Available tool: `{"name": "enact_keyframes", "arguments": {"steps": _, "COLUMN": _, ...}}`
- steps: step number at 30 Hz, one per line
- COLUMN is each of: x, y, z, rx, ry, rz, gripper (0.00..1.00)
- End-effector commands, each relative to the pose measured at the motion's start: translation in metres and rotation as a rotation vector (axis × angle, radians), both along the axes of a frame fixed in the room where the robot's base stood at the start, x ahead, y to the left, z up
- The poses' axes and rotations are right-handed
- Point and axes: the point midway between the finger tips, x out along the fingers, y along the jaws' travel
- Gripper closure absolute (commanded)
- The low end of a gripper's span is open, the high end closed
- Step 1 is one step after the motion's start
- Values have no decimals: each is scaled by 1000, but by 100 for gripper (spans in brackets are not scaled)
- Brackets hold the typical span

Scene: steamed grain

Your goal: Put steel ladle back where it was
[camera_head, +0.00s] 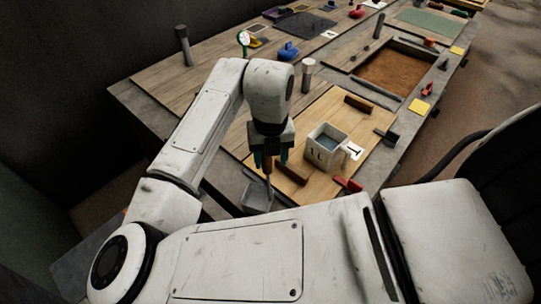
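My gripper (270,162) points down over the near left edge of the pale wooden board. A thin upright shaft (270,187), which looks like the steel ladle's handle, runs down from between its fingers. The shaft's lower end meets a small grey open box (255,197) below the board's edge. The ladle's bowl is hidden or too small to make out. I cannot tell whether the fingers are closed on the shaft or only around it.
A white square 1L container (315,156) stands on the wooden board (330,103), right of my gripper. A dark red bar (292,174) lies close beside my gripper, and another (358,104) lies farther back. A brown-filled tray (397,73) and a metal cylinder (307,76) stand beyond.

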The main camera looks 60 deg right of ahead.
Motion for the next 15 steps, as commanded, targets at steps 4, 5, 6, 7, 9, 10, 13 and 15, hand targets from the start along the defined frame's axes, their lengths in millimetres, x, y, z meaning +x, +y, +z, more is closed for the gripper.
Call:
{"name": "enact_keyframes", "arguments": {"steps": 4, "x": 0, "y": 0, "z": 0, "rx": 0, "ry": 0, "rz": 0, "gripper": 47}}
{"name": "enact_keyframes", "arguments": {"steps": 5, "x": 0, "y": 0, "z": 0, "rx": 0, "ry": 0, "rz": 0, "gripper": 47}}
{"name": "enact_keyframes", "arguments": {"steps": 6, "x": 0, "y": 0, "z": 1, "rx": 0, "ry": 0, "rz": 0, "gripper": 47}}
{"name": "enact_keyframes", "arguments": {"steps": 7, "x": 0, "y": 0, "z": 1, "rx": 0, "ry": 0, "rz": 0, "gripper": 47}}
{"name": "enact_keyframes", "arguments": {"steps": 9, "x": 0, "y": 0, "z": 4, "rx": 0, "ry": 0, "rz": 0, "gripper": 47}}
{"name": "enact_keyframes", "arguments": {"steps": 10, "x": 0, "y": 0, "z": 7, "rx": 0, "ry": 0, "rz": 0, "gripper": 47}}
{"name": "enact_keyframes", "arguments": {"steps": 13, "x": 0, "y": 0, "z": 17, "rx": -1, "ry": -1, "rz": 0, "gripper": 47}}
{"name": "enact_keyframes", "arguments": {"steps": 15, "x": 1, "y": 0, "z": 25, "rx": 0, "ry": -4, "rz": -1, "gripper": 47}}
